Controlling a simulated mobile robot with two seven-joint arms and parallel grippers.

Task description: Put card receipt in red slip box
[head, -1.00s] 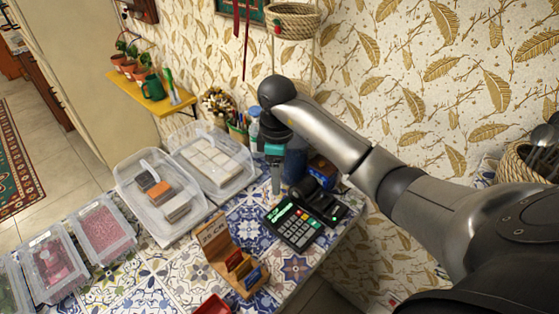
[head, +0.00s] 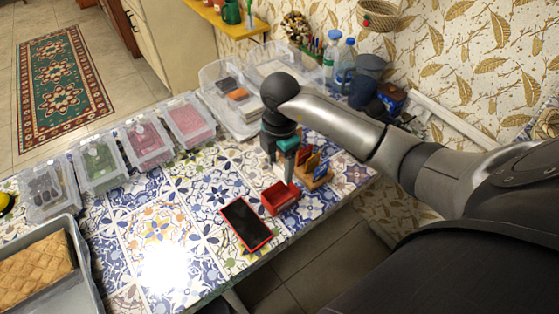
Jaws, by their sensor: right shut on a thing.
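The red slip box (head: 279,199) is a small open-topped red box on the tiled counter, right of the middle of the head view. My right gripper (head: 288,170) points down just behind the box's far edge. It is shut on a thin pale piece, which looks like the card receipt (head: 289,175); little of it shows. The receipt appears above or just behind the box; I cannot tell whether it touches it. My left gripper is not in view.
A wooden card stand (head: 316,176) with coloured cards stands right beside the box. A black, red-edged tablet (head: 246,224) lies in front. Clear bins (head: 190,119) line the back left, with bottles (head: 345,62) behind. A grey tray (head: 72,232) holds pastry. The counter's middle is clear.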

